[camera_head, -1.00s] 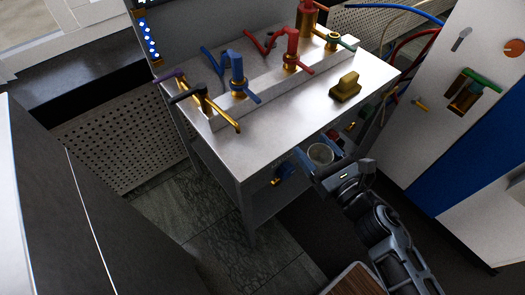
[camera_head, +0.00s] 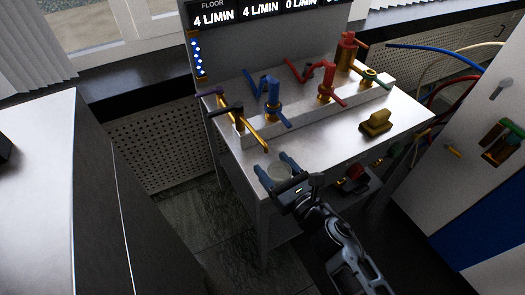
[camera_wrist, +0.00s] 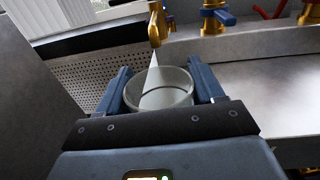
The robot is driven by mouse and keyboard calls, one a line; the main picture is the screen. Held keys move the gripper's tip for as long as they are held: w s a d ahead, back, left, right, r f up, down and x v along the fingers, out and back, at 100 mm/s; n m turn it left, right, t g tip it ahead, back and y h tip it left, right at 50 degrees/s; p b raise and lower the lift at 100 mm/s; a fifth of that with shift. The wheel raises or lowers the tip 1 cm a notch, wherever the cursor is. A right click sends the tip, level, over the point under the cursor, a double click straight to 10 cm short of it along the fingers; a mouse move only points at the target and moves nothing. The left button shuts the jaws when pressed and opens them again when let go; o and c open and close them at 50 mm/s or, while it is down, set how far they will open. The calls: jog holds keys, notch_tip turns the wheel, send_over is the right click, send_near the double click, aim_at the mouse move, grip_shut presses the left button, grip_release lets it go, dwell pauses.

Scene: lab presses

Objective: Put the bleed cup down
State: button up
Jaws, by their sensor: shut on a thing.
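The bleed cup (camera_head: 280,173) is a pale, round, open-topped cup. My gripper (camera_head: 274,165) is shut on it, one blue finger on each side. In the head view the cup overlaps the front left part of the metal bench top, and its height above the surface is hard to tell. The wrist view shows the cup (camera_wrist: 160,98) upright between the fingers of my gripper (camera_wrist: 160,84). A brass spout (camera_wrist: 155,30) points down over the cup, with a pale cone-shaped streak below its tip reaching the cup mouth. The cup's base is hidden.
The metal bench (camera_head: 315,150) carries a row of blue, red and black-handled valves along its back. A brass block (camera_head: 376,123) stands on the right of its top. The bench's middle is clear. A dark cabinet (camera_head: 85,200) stands at left. Hoses (camera_head: 440,60) hang at right.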

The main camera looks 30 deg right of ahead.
jog(key=w, duration=0.5)
jog(key=shift+w+a+f, duration=0.15)
jog(key=shift+w+a, duration=0.05)
jog(key=shift+w, duration=0.2)
jog(key=shift+s+f, duration=0.1)
jog(key=shift+f, duration=0.1)
jog(key=shift+f, duration=0.1)
jog(key=o, duration=1.1)
